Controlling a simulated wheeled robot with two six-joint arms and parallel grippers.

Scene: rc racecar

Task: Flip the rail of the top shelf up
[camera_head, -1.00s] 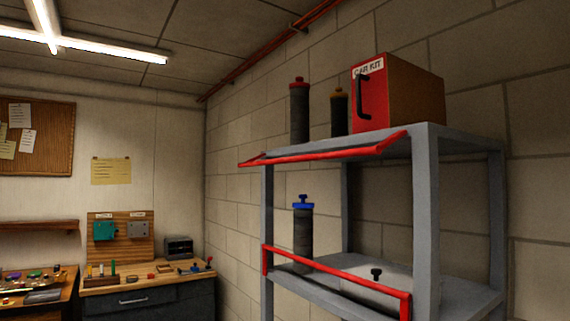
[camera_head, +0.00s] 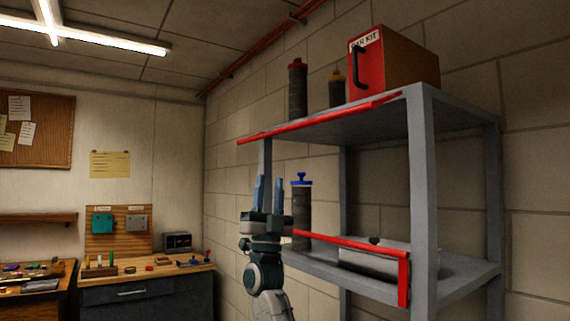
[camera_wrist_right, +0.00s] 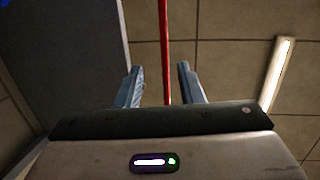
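The red rail of the top shelf (camera_head: 318,121) is folded out in front of the grey shelf's (camera_head: 422,190) top board, roughly level with it. In the right wrist view the red rail (camera_wrist_right: 165,60) runs up the picture between my two fingers, beyond their tips. My right gripper (camera_head: 267,192) points upward below the rail's left part, in front of the shelf. Its blue fingers are apart, and it also shows in the right wrist view (camera_wrist_right: 158,84). It holds nothing. My left gripper is not in view.
The top board carries a red car kit box (camera_head: 392,62) and two bottles. The lower level has a raised red rail (camera_head: 350,244), a blue-capped bottle (camera_head: 302,212) and a light case (camera_head: 375,257). A workbench (camera_head: 145,275) stands at the back left.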

